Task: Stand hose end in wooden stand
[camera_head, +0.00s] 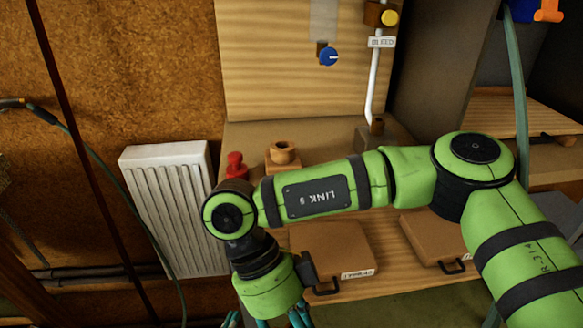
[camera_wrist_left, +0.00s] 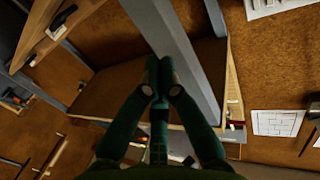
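A wooden block with a round, hollow wooden collar (camera_head: 283,153), which looks like the wooden stand, is on the bench behind my arm; its lower part is hidden. A dark green hose (camera_head: 95,155) runs down the left side, with a dark, brass-coloured end (camera_head: 14,103) at the left edge. I cannot tell whether this is the task's hose. In the left wrist view, my left gripper (camera_wrist_left: 158,68) has its green fingers together at the tips, with nothing visible held. The arm from the right crosses the head view, and its gripper (camera_head: 290,319) is cut off at the bottom.
A red knob-like object (camera_head: 235,165) stands left of the collar. Brown flat boxes (camera_head: 325,248) with black handles lie at the bench front. A white ribbed radiator (camera_head: 175,195) is on the left. A white pipe (camera_head: 372,85) runs down the wooden panel (camera_head: 285,65). A green strip (camera_head: 516,75) hangs at right.

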